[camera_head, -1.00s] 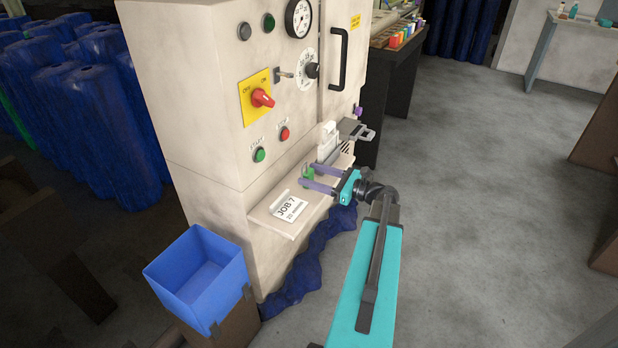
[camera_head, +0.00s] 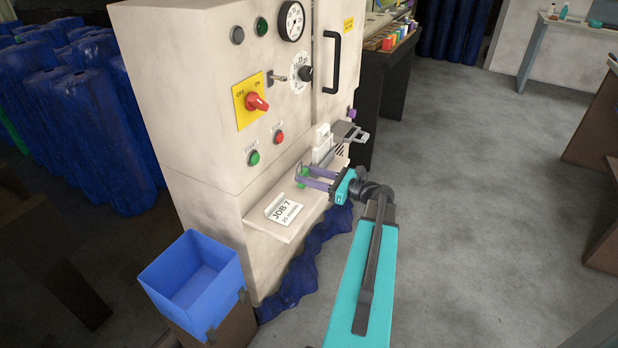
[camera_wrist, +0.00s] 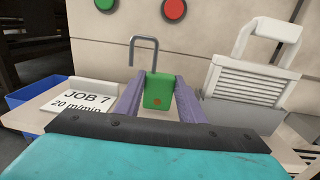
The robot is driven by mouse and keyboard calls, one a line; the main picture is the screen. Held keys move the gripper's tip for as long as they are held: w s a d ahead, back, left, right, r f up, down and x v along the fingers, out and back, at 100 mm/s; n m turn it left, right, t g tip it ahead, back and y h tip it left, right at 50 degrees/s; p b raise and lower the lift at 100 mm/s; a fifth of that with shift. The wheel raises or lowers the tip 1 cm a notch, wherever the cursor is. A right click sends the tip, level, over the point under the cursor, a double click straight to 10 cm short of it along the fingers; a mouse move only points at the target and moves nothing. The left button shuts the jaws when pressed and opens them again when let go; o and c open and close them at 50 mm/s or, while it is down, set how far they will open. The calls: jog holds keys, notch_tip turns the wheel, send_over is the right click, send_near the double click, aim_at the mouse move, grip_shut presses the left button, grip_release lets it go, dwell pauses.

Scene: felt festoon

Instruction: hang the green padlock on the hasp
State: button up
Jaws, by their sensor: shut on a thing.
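The green padlock (camera_wrist: 158,92) is between the two purple fingers of my gripper (camera_wrist: 160,84) in the wrist view. The fingers are shut on its body. Its grey shackle (camera_wrist: 144,39) stands up, with the left leg free outside the body, so it is open. In the head view the padlock (camera_head: 303,181) and my gripper (camera_head: 308,178) are at the machine's narrow shelf. I cannot tell whether the padlock touches the shelf. A small metal fitting (camera_head: 278,78) projects beside the yellow switch plate, above the gripper; it may be the hasp.
A JOB 7 card (camera_head: 285,211) lies on the shelf (camera_head: 268,230), left of the gripper. A pale slatted block (camera_wrist: 250,80) with a handle stands close on the right. A blue bin (camera_head: 195,285) is at lower left. Floor on the right is open.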

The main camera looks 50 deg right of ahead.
notch_tip(320, 180, up, 2)
jog(key=shift+r, duration=0.1)
jog(key=s+a+r+p, duration=0.1)
jog(key=s+a+p, duration=0.3)
jog(key=s+a, duration=0.3)
jog(key=shift+s+r+p, duration=0.3)
jog(key=shift+s, duration=0.5)
jog(key=shift+s+a+p, duration=1.5)
jog(key=shift+s+p, duration=0.25)
jog(key=shift+p, duration=2.75)
jog(key=shift+a, duration=0.1)
